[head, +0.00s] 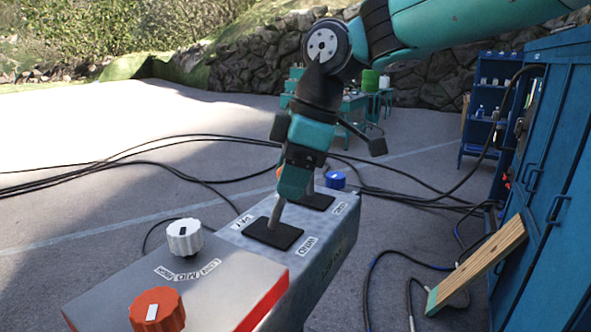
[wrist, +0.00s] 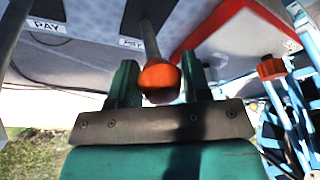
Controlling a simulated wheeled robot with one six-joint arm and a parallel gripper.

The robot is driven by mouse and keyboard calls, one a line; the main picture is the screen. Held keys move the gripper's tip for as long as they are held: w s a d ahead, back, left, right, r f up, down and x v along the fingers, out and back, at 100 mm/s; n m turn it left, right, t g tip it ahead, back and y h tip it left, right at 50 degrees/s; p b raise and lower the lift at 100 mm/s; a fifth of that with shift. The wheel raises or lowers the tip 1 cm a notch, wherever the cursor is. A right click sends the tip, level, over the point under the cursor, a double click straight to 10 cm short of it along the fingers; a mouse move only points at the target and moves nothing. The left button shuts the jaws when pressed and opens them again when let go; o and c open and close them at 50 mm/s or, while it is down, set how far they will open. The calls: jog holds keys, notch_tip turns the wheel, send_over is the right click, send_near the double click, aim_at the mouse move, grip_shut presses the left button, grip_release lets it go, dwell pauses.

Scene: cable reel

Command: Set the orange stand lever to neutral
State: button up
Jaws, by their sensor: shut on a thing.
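The orange stand lever has an orange ball knob (wrist: 160,77) on a grey stem, seen in the wrist view between my fingers. In the head view its stem (head: 276,214) rises from a black slot plate (head: 272,236) on the grey console, leaning slightly to the right. My gripper (head: 292,185) comes down from above and is shut on the knob, which its fingers mostly hide in the head view. It also shows in the wrist view (wrist: 160,88). A PAY label (head: 242,222) lies at the plate's left and another label (head: 307,245) at its right. I cannot tell the lever's exact setting.
A second black plate (head: 314,201) lies just behind, with a blue knob (head: 335,180) near it. A white knob (head: 184,237) and an orange-red knob (head: 157,310) stand on the front panel. A blue cabinet (head: 550,190) and leaning plank (head: 475,265) are at right. Cables cross the ground.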

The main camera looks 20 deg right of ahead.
jog(key=shift+w+a+r+g+h+p, duration=0.35)
jog(key=shift+r+g+p, duration=0.2)
jog(key=shift+p, duration=0.25)
jog(key=shift+w+a+g+h+p, duration=0.45)
jog(key=shift+w+p, duration=0.15)
jog(key=shift+p, duration=0.45)
jog(key=shift+w+a+f, duration=0.2)
jog(key=shift+w+a, duration=0.15)
jog(key=shift+w, duration=0.15)
jog(key=o, duration=1.3)
jog(key=d+r+p, duration=0.1)
jog(key=r+p, duration=0.2)
jog(key=r, duration=0.2)
jog(key=w+d+r+p, duration=0.1)
jog(key=r+p, duration=0.2)
jog(key=r, duration=0.3)
jog(key=d+r+p, duration=0.1)
jog(key=r+p, duration=0.2)
jog(key=r, duration=0.3)
jog(key=shift+w, duration=0.25)
